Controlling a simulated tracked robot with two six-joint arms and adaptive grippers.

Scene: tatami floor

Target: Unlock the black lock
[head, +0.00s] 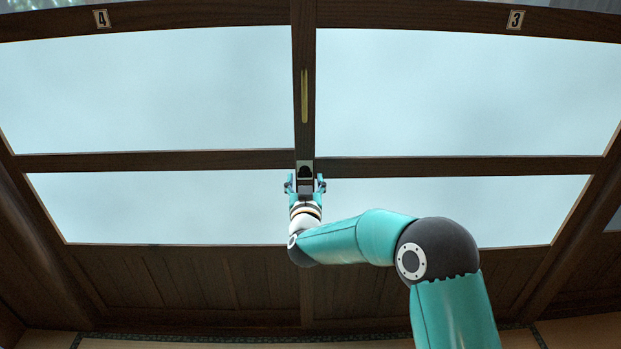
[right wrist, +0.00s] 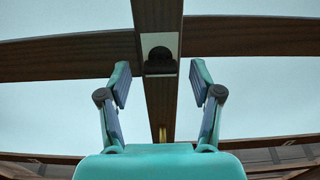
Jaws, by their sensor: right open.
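The black lock (head: 305,169) sits on the dark wooden upright between the two glazed panels, just below a gold strip. In the right wrist view the lock (right wrist: 160,61) is a dark knob on a pale plate, ahead of the fingers. My right gripper (head: 305,184) is at the lock, its fingers apart on either side of the upright. In the right wrist view my right gripper (right wrist: 160,82) is open and empty, with the lock between and just beyond its fingertips. Whether it touches the lock cannot be told. My left gripper is not in view.
A long gold strip (head: 304,96) runs along the upright. Plates marked 4 (head: 102,19) and 3 (head: 516,19) are on the top rail. Wooden crossbars (head: 160,161) meet the upright near the lock. Tatami floor (head: 580,333) shows at the bottom.

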